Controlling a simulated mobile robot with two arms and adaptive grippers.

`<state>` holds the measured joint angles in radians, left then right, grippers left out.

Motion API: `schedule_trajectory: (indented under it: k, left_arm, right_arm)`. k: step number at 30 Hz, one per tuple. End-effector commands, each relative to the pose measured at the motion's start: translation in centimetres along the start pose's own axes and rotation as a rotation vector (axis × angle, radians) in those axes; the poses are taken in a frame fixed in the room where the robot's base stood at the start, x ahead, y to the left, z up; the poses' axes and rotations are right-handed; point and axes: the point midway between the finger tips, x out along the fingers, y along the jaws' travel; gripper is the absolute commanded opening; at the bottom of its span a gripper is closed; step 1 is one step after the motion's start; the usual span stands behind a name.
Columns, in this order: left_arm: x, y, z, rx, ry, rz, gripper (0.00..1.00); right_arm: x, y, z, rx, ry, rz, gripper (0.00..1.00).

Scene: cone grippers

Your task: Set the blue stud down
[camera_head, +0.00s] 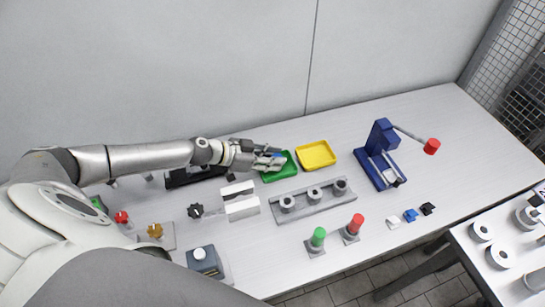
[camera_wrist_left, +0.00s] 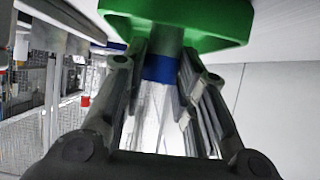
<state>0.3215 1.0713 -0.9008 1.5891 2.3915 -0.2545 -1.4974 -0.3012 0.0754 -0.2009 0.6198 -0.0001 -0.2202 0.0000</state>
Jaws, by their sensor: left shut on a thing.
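My left gripper (camera_head: 272,160) reaches in from the left over the green tray (camera_head: 286,173) at the back of the table. The blue stud shows only as a small blue patch at the fingertips there. In the left wrist view the gripper (camera_wrist_left: 163,85) is shut on the blue stud (camera_wrist_left: 160,68), which sits between the two fingers. The green tray (camera_wrist_left: 225,22) fills the top of that view, close beyond the stud. I cannot tell whether the stud touches the tray. My right gripper is not in view.
A yellow tray (camera_head: 316,155) stands just right of the green one. A grey block with several round posts (camera_head: 314,204) lies in front. A blue press (camera_head: 378,155) with a red-knobbed lever stands to the right. Small white, blue and black pieces (camera_head: 410,215) lie near the front edge.

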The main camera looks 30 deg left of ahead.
Motion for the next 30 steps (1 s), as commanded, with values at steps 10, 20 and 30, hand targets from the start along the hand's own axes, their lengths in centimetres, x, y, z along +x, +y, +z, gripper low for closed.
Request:
schedule_trajectory:
  k: [10,20,30]
  left_arm:
    - [0.1,0.0,0.3,0.000,0.000,0.000,0.49]
    - [0.1,0.0,0.1,0.000,0.000,0.000,0.49]
    - [-3.1,0.0,0.5,0.002,-0.004,0.000,0.49]
  right_arm:
    - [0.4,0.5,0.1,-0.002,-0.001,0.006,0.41]
    - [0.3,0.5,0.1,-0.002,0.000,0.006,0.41]
    - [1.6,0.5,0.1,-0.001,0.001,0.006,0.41]
